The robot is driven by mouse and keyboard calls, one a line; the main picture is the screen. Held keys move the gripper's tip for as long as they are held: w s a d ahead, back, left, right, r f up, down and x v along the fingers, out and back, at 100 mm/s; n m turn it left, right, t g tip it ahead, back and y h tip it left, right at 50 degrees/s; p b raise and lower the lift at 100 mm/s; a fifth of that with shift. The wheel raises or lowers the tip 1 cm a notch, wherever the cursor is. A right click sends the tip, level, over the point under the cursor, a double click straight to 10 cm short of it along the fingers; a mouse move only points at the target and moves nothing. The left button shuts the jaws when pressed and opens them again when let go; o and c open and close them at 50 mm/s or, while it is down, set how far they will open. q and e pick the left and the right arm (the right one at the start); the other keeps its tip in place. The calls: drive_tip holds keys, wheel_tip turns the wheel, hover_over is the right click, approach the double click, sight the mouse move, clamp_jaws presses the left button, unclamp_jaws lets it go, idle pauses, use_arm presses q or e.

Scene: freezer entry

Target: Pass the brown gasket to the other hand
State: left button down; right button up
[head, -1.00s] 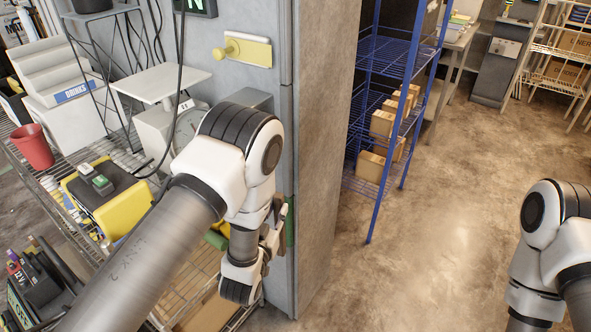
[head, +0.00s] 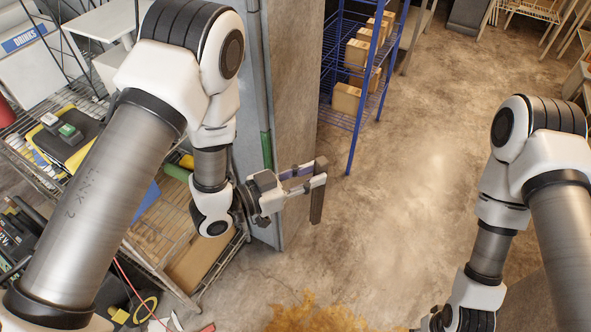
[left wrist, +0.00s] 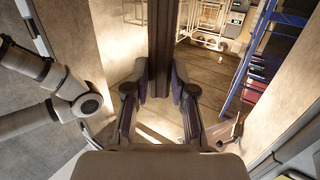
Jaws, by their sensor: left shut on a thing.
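The brown gasket (head: 317,205) is a dark, straight strip. In the head view it hangs about upright in front of the grey wall's edge. My left gripper (head: 306,181) is shut on it, with part of the strip below the fingers. In the left wrist view the gasket (left wrist: 174,35) runs up from between the fingertips of my left gripper (left wrist: 161,80). My right gripper (head: 440,320) shows only in part at the bottom edge of the head view, well apart from the gasket. Its fingers are cut off or hidden.
A wire rack (head: 165,262) with a yellow-and-black case (head: 62,135) stands at left. The grey wall panel (head: 292,100) is close behind my left gripper. A blue shelf (head: 357,125) holds several boxes. The floor (head: 430,170) between my arms is clear, with an orange-brown stain (head: 310,315) in front.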

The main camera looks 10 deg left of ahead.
use_arm(q)
drive_tip(key=m+g+h, duration=0.1)
drive_tip(key=m+g, duration=0.1)
drive_tip(key=g, duration=0.1)
drive_tip(key=a+f+m+g+h, duration=0.1)
drive_tip(key=m+g, duration=0.1)
drive_tip(key=g, duration=0.1)
drive_tip(key=w+f+m+g+h, duration=0.1)
drive_tip(key=m+g, duration=0.1)
drive_tip(key=g, duration=0.1)
drive_tip(key=shift+a+f+m, duration=0.15)
drive_tip(key=shift+f+m, duration=0.1)
drive_tip(key=shift+m, duration=0.15)
drive_tip(key=shift+h, duration=0.3)
